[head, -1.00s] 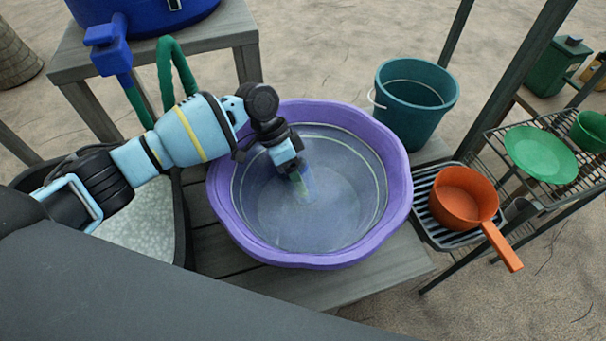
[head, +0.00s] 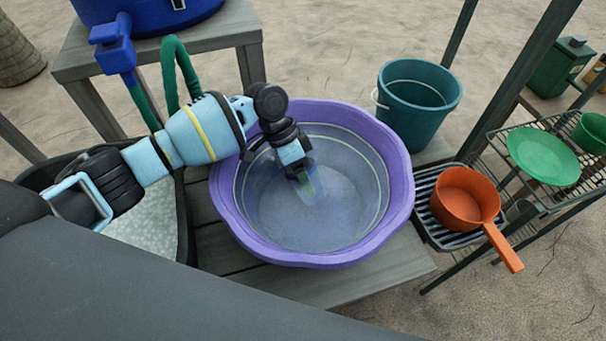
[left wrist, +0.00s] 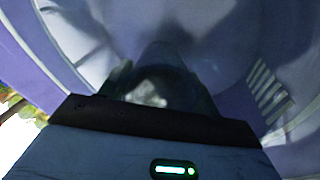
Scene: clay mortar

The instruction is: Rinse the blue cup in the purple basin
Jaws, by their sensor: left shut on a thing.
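The purple basin (head: 399,190) stands on wooden boards and holds clear water with pale rings showing around its inner wall. My left gripper (head: 305,178) reaches down into the basin, left of its middle, with its tips at or under the water. It is shut on the blue cup (head: 311,188), which shows only as a small blurred bluish shape through the water. In the left wrist view the gripper's fingers (left wrist: 158,85) are dark and the cup between them is hard to make out. The cup's exact tilt cannot be told. My right gripper is not in view.
A teal bucket (head: 416,120) stands behind the basin to the right. An orange pan (head: 465,197) sits on a rack at the right, beside shelves with a green plate (head: 541,152). A blue tank (head: 150,14) with a green hose (head: 172,72) is at the back left.

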